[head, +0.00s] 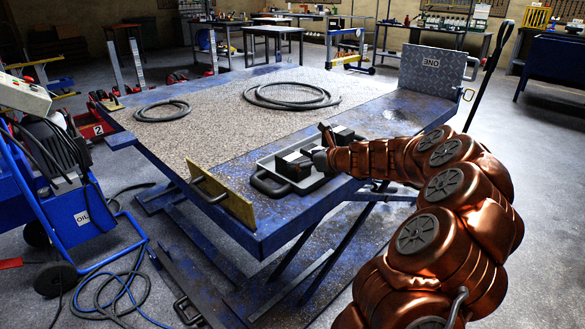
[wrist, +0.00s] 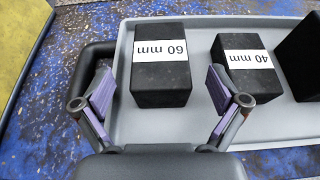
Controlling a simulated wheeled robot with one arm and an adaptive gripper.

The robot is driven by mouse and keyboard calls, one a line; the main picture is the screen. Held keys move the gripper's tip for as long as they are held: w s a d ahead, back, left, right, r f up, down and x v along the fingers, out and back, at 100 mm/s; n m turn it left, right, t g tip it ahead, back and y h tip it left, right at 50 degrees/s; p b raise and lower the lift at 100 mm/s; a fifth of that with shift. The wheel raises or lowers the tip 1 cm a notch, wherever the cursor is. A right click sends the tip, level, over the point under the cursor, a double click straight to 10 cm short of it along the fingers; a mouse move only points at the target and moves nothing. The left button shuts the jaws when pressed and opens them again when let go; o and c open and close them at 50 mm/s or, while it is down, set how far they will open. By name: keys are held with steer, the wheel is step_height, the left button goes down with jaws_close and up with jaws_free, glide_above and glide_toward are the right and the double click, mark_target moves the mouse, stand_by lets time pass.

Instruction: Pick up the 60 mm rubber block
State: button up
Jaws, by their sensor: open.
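The 60 mm rubber block (wrist: 161,82) is black with a white label and sits in a grey tray (wrist: 210,135).
The 40 mm block (wrist: 248,66) stands just right of the right finger, with another black block (wrist: 301,55) beyond it. A black tray handle (wrist: 85,90) is at left. A yellow plate (head: 222,197) stands at the table's near edge. Hoses (head: 291,96) lie farther back.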

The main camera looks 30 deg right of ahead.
steer(key=x, duration=0.2)
steer(key=b+x, duration=0.1)
steer(key=shift+w+a+f, duration=0.1)
steer(key=shift+w+f, duration=0.1)
steer(key=shift+f, duration=0.35)
steer(key=shift+w+a, duration=0.1)
steer(key=shift+w, duration=0.5)
steer(key=c, duration=1.5)
